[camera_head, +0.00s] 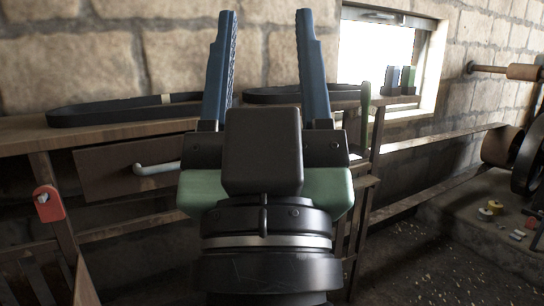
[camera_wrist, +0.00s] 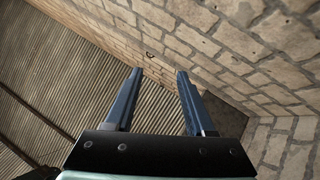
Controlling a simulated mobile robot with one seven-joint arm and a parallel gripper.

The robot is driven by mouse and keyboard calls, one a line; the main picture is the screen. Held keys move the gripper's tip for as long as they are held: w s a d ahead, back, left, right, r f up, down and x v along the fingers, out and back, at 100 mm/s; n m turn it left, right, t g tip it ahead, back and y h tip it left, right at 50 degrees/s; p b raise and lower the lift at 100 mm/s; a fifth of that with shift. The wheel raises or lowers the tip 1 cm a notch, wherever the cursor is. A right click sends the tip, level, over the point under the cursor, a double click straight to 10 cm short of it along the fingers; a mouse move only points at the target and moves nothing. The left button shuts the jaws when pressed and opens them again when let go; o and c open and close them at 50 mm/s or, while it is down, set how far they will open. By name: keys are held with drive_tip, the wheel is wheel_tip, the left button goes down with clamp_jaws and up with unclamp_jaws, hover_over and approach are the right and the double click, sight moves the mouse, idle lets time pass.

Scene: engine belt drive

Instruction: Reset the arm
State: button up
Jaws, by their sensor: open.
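My gripper (camera_head: 265,62) stands upright in the middle of the head view, with its two blue fingers spread wide apart and nothing between them. In the wrist view my gripper (camera_wrist: 157,84) is also open and empty. It points toward a stone wall (camera_wrist: 235,45) and a ribbed surface (camera_wrist: 60,75). The fingers touch nothing that I can see. My wrist hides the middle of the bench in the head view.
A wooden bench (camera_head: 30,131) with a drawer (camera_head: 110,168) carries black belts (camera_head: 125,108), partly behind my gripper. A window (camera_head: 385,55) is behind at right. A shaft with a dark wheel (camera_head: 530,160) is at far right. Small coloured parts (camera_head: 490,209) lie on a low ledge.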

wheel_tip(320, 180, up, 32)
drive_tip(key=s+p, duration=0.2)
drive_tip(key=p, duration=2.7)
drive_tip(key=shift+d+m+p, duration=0.2)
drive_tip(key=shift+m+p, duration=0.1)
drive_tip(key=shift+p, duration=0.1)
